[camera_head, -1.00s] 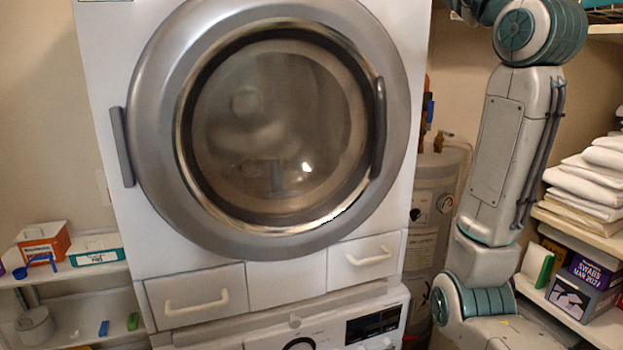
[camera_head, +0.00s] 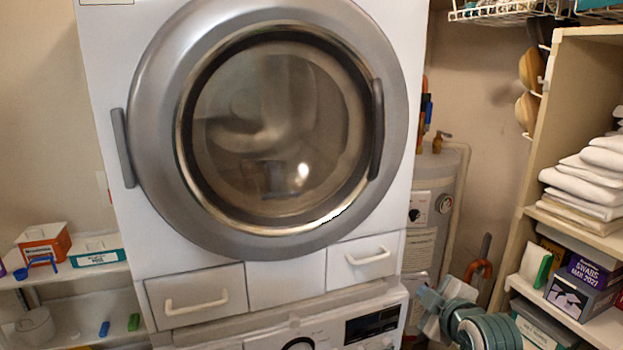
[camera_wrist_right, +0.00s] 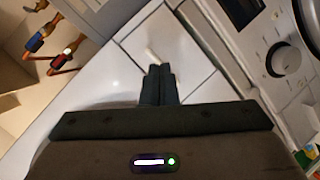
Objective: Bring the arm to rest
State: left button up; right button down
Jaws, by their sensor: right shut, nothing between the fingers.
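My right arm shows low at the right of the head view, its teal and grey wrist joints near the bottom edge. My right gripper (camera_head: 430,300) is there, in front of the lower right side of the stacked machines. In the right wrist view the two dark fingers of the right gripper (camera_wrist_right: 158,84) are together and hold nothing. They point toward a white drawer front of the machine. My left gripper is not in view.
A dryer with a round glass door (camera_head: 280,130) stands above a washer (camera_head: 370,325). A grey tank (camera_head: 430,200) stands behind at the right. A shelf with folded white towels (camera_head: 585,190) and boxes (camera_head: 585,285) is at the right. Small boxes (camera_head: 42,242) sit on left shelves.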

jog(key=s+d+f+m+g+h, duration=0.15)
jog(key=s+f+m+g, duration=0.4)
jog(key=s+f, duration=0.95)
jog(key=s+d+f+m+g+h, duration=0.15)
jog(key=s+f+m+g, duration=0.35)
jog(key=s+f, duration=1)
jog(key=s+d+f+m+b, duration=0.1)
jog(key=s+d+f, duration=0.15)
jog(key=f, duration=1.25)
jog(key=s+d+f+m+b, duration=0.1)
jog(key=s+f, duration=0.2)
jog(key=f, duration=1.1)
jog(key=s+d+f+g+b, duration=0.1)
jog(key=s+f+g, duration=0.1)
jog(key=s+f, duration=1.6)
jog(key=shift+d+f+y, duration=0.25)
jog(key=shift+f+y, duration=0.05)
jog(key=shift+f, duration=0.65)
